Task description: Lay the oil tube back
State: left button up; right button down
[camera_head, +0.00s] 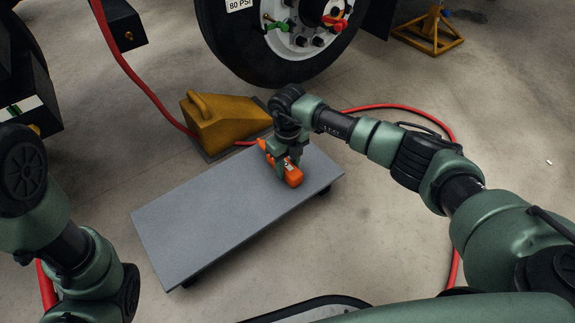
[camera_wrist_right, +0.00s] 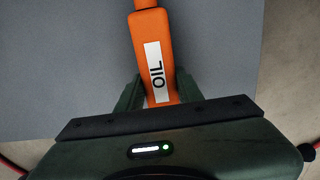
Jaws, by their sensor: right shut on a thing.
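The oil tube (camera_head: 293,176) is orange with a white label. In the right wrist view the tube (camera_wrist_right: 151,38) shows the word OIL. My right gripper (camera_head: 283,160) is shut on the tube, with a finger on each side of it, over the far right part of the grey board (camera_head: 205,218). The tube appears to lie flat along the board; I cannot tell whether it touches the surface. In the right wrist view the gripper (camera_wrist_right: 158,92) covers the near end of the tube. My left arm shows at the left edge, but its gripper is out of view.
A yellow wheel chock (camera_head: 222,122) stands just beyond the board. A red hose (camera_head: 135,80) runs across the floor behind it. A large tyre (camera_head: 235,50) is at the back and a yellow jack stand (camera_head: 428,38) at the back right. Most of the board is bare.

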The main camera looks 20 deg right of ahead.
jog(key=c, duration=0.8)
grip_release()
jog(key=shift+c, duration=0.2)
jog(key=shift+f, duration=0.1)
